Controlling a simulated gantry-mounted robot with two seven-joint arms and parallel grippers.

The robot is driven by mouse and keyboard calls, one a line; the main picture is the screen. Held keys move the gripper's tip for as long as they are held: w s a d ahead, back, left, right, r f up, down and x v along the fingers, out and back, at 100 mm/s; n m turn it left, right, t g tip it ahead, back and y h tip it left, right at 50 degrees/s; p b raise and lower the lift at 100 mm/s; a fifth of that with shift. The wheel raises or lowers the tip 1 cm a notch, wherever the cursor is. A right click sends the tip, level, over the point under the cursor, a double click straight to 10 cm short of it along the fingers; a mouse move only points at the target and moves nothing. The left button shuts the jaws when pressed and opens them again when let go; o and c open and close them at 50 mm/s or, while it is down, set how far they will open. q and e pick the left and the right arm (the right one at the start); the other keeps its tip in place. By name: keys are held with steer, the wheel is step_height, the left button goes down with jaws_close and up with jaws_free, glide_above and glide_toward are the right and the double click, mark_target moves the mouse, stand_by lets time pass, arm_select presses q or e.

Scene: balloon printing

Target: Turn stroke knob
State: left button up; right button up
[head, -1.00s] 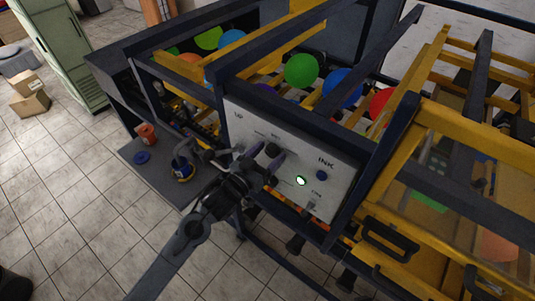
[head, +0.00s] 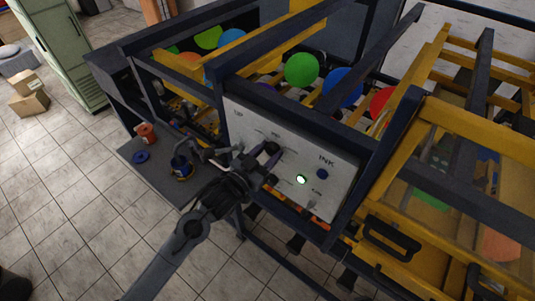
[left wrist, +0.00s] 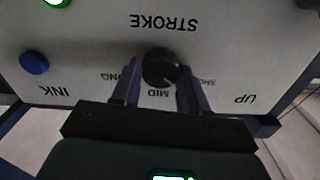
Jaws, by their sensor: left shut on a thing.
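The stroke knob (left wrist: 160,66) is a round black knob on the white control panel (head: 318,205), below the upside-down word STROKE in the left wrist view. The label MID lies beside it, with partly covered labels to either side. My left gripper (left wrist: 158,90) has one finger on each side of the knob and is shut on it. In the head view the left gripper (head: 262,158) reaches the panel from the lower left and mostly covers the knob. My right gripper is not in view.
A blue button (head: 322,174) by INK and a lit green button (head: 301,180) sit right of the knob. Dark frame bars and yellow rails surround the panel. A grey side shelf (head: 150,175) holds ink containers. Balloons (head: 301,68) lie behind.

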arm_select(q)
steer(key=m+b, duration=0.2)
steer(key=m, duration=0.3)
steer(key=shift+d+f+b, duration=0.1)
steer(key=shift+f+b, duration=0.05)
steer(key=shift+b, duration=0.2)
steer(key=m+b, duration=0.3)
steer(key=m, duration=0.3)
steer(key=shift+f+b, duration=0.1)
steer(key=shift+b, duration=0.3)
steer(key=shift+m+b, duration=0.7)
steer(key=shift+m, duration=0.1)
steer(key=m+b, duration=0.6)
steer(key=shift+f, duration=0.15)
steer(key=shift+m+b, duration=1)
steer(key=shift+m, duration=0.1)
steer(key=shift+m+b, duration=0.5)
steer(key=shift+b, duration=0.05)
steer(key=o, duration=1.1)
steer(key=shift+c, duration=0.2)
